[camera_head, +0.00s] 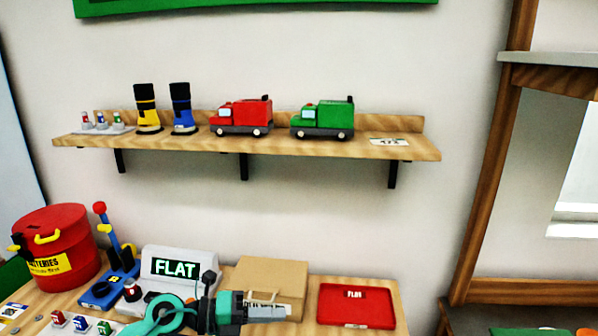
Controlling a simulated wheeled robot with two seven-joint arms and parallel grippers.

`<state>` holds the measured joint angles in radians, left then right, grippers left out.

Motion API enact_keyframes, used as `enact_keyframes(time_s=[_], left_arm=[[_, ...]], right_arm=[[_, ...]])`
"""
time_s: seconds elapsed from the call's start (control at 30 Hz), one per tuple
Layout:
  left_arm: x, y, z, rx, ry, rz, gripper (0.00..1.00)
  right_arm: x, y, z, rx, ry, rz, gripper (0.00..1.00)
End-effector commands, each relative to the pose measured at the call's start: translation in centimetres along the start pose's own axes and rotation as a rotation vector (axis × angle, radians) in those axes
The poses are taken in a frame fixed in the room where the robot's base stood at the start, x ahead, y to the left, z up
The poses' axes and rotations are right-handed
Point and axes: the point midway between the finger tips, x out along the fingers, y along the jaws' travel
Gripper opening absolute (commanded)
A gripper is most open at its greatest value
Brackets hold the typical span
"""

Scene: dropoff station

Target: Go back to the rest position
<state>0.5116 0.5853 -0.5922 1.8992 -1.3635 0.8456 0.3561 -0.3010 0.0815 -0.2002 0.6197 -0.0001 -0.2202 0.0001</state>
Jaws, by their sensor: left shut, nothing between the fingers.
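My left gripper (284,311) is low in the head view, its arm coming in from the left with a teal ring-shaped link. It is shut and empty, pointing right. It shows in front of the cardboard box (272,276), hiding the box's lower part; I cannot tell whether they touch. My right gripper is not in view.
The wooden table (310,325) holds a red batteries bin (62,245), a blue stand with a red-knobbed lever (110,285), a "FLAT" display (176,266) and a red tray (356,304). Above, a wall shelf (300,148) carries boots and two toy trucks. Open wall lies between.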

Motion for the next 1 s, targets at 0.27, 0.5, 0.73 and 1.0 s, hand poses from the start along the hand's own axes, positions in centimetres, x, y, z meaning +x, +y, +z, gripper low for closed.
enact_keyframes(time_s=[0.27,0.5,0.73,1.0], left_arm=[[-1.6,-4.7,1.3,-0.304,-0.42,-0.432,0.0],[-7.2,-2.1,2.5,-0.672,-0.84,-0.624,0.0],[-12.7,5.2,-0.5,-1.091,-1.238,-0.627,0.0],[-16.8,14.3,-11.1,-1.629,-1.623,-0.386,0.0]], right_arm=[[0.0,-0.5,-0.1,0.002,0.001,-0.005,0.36],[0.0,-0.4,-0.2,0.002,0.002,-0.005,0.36],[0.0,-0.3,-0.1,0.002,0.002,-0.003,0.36],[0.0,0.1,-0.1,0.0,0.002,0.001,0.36]])
